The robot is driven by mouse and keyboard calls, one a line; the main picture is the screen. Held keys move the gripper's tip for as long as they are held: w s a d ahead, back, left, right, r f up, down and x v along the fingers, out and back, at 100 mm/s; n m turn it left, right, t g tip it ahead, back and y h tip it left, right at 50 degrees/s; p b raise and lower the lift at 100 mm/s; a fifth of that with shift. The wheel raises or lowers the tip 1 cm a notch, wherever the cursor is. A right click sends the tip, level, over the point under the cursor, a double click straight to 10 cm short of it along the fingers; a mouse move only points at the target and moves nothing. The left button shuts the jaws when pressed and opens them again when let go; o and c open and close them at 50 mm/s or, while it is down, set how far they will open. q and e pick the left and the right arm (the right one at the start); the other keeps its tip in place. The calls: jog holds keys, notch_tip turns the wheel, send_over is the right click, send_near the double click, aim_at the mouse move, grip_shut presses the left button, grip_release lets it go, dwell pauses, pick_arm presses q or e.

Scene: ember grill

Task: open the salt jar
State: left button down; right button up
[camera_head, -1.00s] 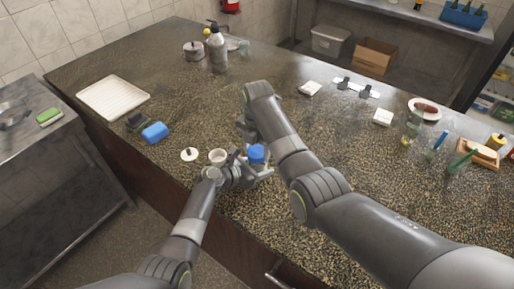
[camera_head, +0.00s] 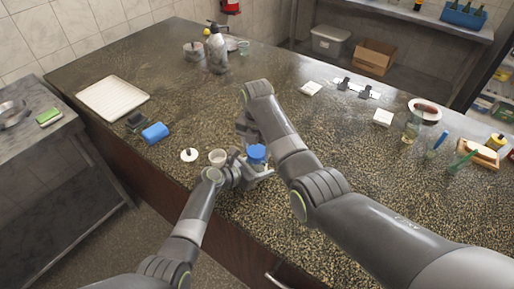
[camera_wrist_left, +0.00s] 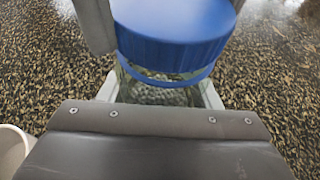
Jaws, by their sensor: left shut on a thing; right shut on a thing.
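The salt jar has a round blue lid (camera_head: 257,151), also large at the top of the left wrist view (camera_wrist_left: 175,35). Its clear glass body (camera_wrist_left: 160,93) holds pale grainy contents. A thin blue line runs around the glass just under the lid; I cannot tell if there is a gap. My left gripper (camera_head: 257,171) is shut around the jar's body, its fingers on both sides of the glass. My right gripper (camera_head: 252,141) reaches down from above and is shut on the lid. Its grey fingers flank the lid in the left wrist view; its arm partly hides it in the head view.
A white cup (camera_head: 217,157) stands just left of the jar, near my left wrist. A white disc with a dark knob (camera_head: 189,155) lies farther left, then a blue block (camera_head: 155,132) and a white tray (camera_head: 113,98).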

aim_at(257, 151)
jog(key=shift+r, duration=0.95)
jog(key=shift+r, duration=2)
pick_arm(q)
jog(key=shift+c, duration=1.9)
grip_release()
